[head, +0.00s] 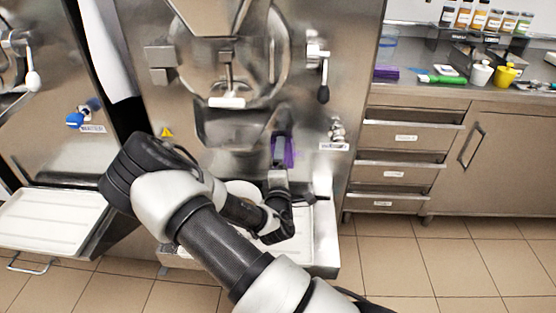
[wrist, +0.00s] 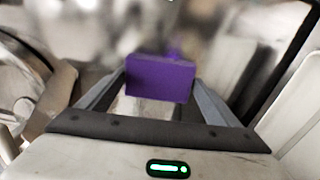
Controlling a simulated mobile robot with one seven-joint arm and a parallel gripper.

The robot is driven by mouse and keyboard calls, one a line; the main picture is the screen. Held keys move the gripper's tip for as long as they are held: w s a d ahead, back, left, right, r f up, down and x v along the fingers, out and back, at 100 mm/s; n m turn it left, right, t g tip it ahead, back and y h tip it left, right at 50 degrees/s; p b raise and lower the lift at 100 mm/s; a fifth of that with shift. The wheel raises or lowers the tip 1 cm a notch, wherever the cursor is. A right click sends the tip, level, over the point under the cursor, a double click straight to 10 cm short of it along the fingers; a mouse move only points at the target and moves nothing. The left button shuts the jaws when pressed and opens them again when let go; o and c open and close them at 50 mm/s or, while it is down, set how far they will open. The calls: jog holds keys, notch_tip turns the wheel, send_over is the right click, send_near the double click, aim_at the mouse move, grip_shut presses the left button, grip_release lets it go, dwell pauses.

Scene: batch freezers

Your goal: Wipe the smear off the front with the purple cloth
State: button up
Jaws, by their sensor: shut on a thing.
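My gripper (head: 281,164) is in front of the steel batch freezer front (head: 305,150), low and right of the round door. It is shut on the purple cloth (head: 289,152), which shows at its tips. In the wrist view the purple cloth (wrist: 160,78) is a folded block between the two fingers (wrist: 160,92). I cannot tell from these views whether the cloth touches the front. No smear is clearly visible; my arm and gripper cover part of the lower front.
A white tray (head: 318,232) lies below my gripper. A lever handle (head: 322,92) and a tap-like fitting (head: 337,130) stick out at the right. Another freezer with a white tray (head: 48,222) stands left. A counter with jars and a purple item (head: 386,72) is at the right.

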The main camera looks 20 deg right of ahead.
jog(key=shift+s+d+b, duration=0.1)
jog(key=shift+s+d, duration=0.3)
jog(key=shift+d, duration=0.65)
jog(key=shift+s+d+b, duration=0.1)
jog(key=shift+s+d, duration=0.35)
jog(key=shift+d, duration=0.65)
jog(key=shift+s+d+b, duration=0.1)
jog(key=shift+s+d, duration=0.3)
jog(key=shift+d, duration=0.65)
jog(key=shift+w, duration=0.1)
jog(key=shift+w+a+b, duration=0.1)
jog(key=shift+w+a, duration=0.6)
jog(key=shift+a, duration=0.95)
jog(key=shift+w+a+b, duration=0.15)
jog(key=shift+w+a, duration=0.55)
jog(key=shift+a, duration=1)
jog(key=shift+w+a+b, duration=0.1)
jog(key=shift+w+a, duration=0.6)
jog(key=shift+a, duration=0.95)
jog(key=shift+s, duration=0.1)
jog(key=shift+v, duration=2.9)
jog(key=shift+s, duration=0.1)
jog(key=v, duration=0.3)
